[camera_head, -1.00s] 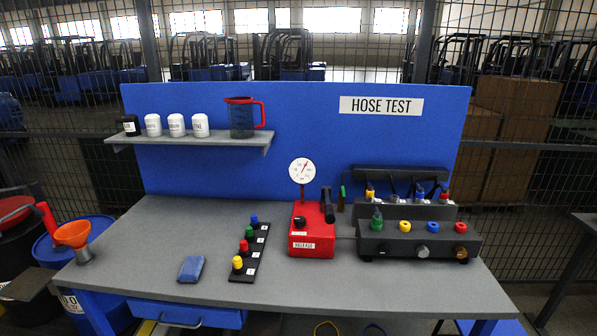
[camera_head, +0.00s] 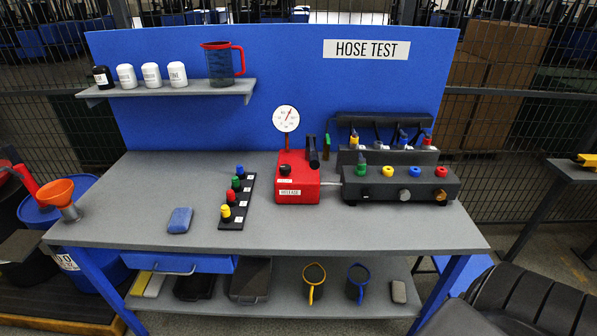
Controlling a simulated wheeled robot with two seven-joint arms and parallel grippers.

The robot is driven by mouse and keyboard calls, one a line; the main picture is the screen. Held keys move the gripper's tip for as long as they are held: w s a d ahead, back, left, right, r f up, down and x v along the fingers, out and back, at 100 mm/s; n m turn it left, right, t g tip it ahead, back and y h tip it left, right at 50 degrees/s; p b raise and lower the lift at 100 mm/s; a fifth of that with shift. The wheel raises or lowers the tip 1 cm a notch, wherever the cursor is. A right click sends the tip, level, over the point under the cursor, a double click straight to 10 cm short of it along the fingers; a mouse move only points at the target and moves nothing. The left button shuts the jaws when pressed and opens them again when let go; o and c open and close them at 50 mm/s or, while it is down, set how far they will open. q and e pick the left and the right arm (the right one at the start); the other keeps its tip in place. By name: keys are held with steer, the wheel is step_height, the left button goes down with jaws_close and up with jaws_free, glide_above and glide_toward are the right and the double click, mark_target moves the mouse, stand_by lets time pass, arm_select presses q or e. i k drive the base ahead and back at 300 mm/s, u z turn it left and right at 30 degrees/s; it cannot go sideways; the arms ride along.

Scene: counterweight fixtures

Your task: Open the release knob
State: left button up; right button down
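The red pump box (camera_head: 297,183) stands on the grey bench, right of centre, with a white RELEASE label (camera_head: 289,197) low on its front. A black knob (camera_head: 286,169) sits on the box above that label; whether it is open or closed cannot be told. A black lever (camera_head: 313,152) rises at the box's right, and a round white gauge (camera_head: 286,119) stands behind it.
A black hose manifold (camera_head: 402,187) with coloured fittings stands right of the box. A black strip (camera_head: 237,204) with coloured plugs and a blue sponge (camera_head: 180,220) lie to its left. The front of the bench top (camera_head: 330,230) is clear. A blue drawer (camera_head: 180,263) hangs below.

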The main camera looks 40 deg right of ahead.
mark_target(285, 169)
steer(key=z, duration=0.5)
steer(key=k, duration=1.15)
steer(key=z, duration=0.7)
steer(key=i, duration=0.85)
steer(key=z, duration=0.7)
